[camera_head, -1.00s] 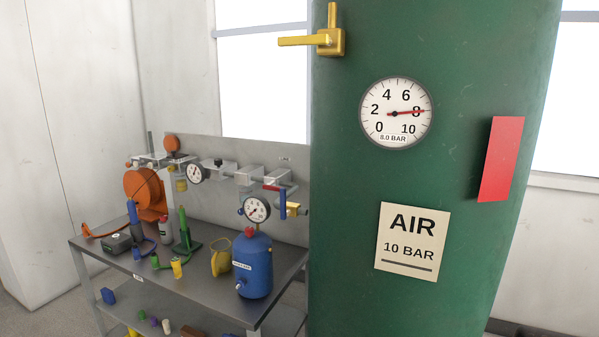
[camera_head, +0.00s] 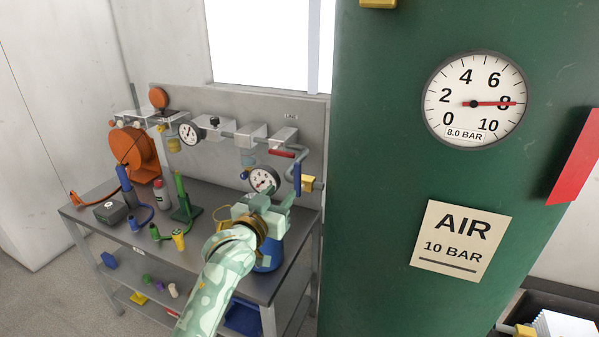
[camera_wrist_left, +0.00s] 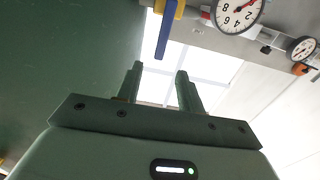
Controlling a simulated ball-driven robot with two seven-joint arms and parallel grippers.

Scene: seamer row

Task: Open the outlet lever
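A blue lever (camera_head: 297,179) hangs beside a yellow valve body (camera_head: 308,184) at the right end of the pipework, next to the green tank. I take this as the outlet lever; no label on it is readable. In the left wrist view the blue lever (camera_wrist_left: 168,35) shows beyond the fingertips, under the yellow body (camera_wrist_left: 179,9). My left gripper (camera_head: 276,196) is in front of and below the lever, over the blue bottle (camera_head: 268,262), which it partly hides. In the wrist view its fingers (camera_wrist_left: 158,70) are apart with nothing between them. My right gripper is out of view.
A red lever (camera_head: 282,154) sits on the pipe just above. A gauge (camera_head: 264,180) stands close behind my gripper. The green tank (camera_head: 380,200) walls off the right side. An orange reel (camera_head: 136,157) and small tools crowd the bench (camera_head: 90,212).

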